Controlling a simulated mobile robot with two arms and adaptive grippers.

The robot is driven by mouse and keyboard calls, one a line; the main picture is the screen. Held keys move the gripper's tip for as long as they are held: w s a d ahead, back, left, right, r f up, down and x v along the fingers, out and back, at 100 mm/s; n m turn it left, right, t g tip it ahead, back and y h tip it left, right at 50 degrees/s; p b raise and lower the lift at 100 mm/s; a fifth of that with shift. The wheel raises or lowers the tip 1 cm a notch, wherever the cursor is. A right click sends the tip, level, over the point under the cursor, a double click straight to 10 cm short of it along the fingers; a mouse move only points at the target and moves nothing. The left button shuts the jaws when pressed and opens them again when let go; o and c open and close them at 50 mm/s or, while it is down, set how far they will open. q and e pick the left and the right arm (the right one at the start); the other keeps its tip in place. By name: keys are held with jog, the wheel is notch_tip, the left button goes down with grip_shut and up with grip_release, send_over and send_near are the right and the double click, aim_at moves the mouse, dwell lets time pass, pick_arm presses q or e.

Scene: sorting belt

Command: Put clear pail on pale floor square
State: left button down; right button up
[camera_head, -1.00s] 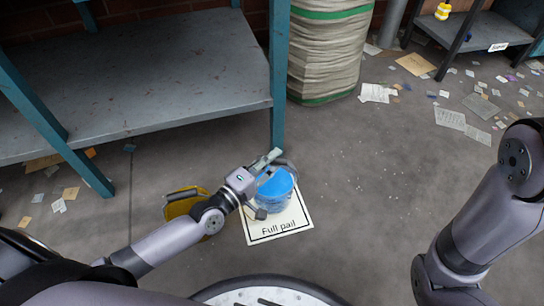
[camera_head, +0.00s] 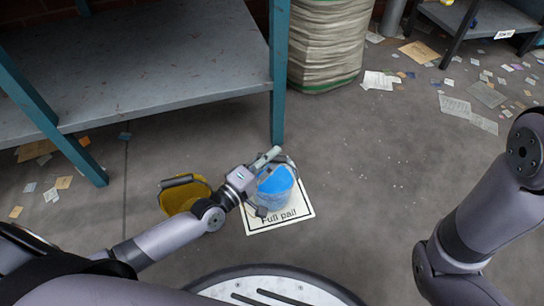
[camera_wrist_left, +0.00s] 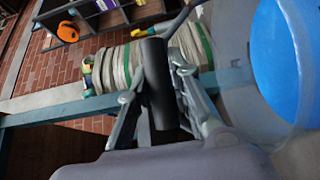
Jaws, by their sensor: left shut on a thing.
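The clear pail (camera_head: 275,187), with blue contents, is over the pale floor square (camera_head: 304,207) marked "Full pail". It covers the square's middle and the tops of some letters; I cannot tell whether its base touches the floor. My left gripper (camera_head: 263,173) is at the pail's upper left side, shut on its handle. In the left wrist view the dark handle grip (camera_wrist_left: 157,85) lies between the fingers (camera_wrist_left: 160,105), and the clear pail (camera_wrist_left: 285,60) shows at the right. My right arm shows at the right, but its gripper is out of view.
A yellow pail (camera_head: 184,196) with a dark handle stands just left of the square, behind my left forearm. A grey shelf table (camera_head: 140,80) with teal legs and a striped sack (camera_head: 327,45) are beyond. Paper scraps litter the floor; the middle right is clear.

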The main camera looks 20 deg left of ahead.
pick_arm(q)
jog(key=shift+w+r, duration=0.1)
jog(key=c, duration=1.9)
grip_release()
jog(key=shift+f, duration=0.3)
jog(key=shift+c, duration=0.2)
jog(key=o, duration=0.5)
jog(key=shift+r, duration=0.1)
jog(key=shift+r, duration=0.25)
jog(key=shift+p+v, duration=2.3)
jog(key=shift+v, duration=3.8)
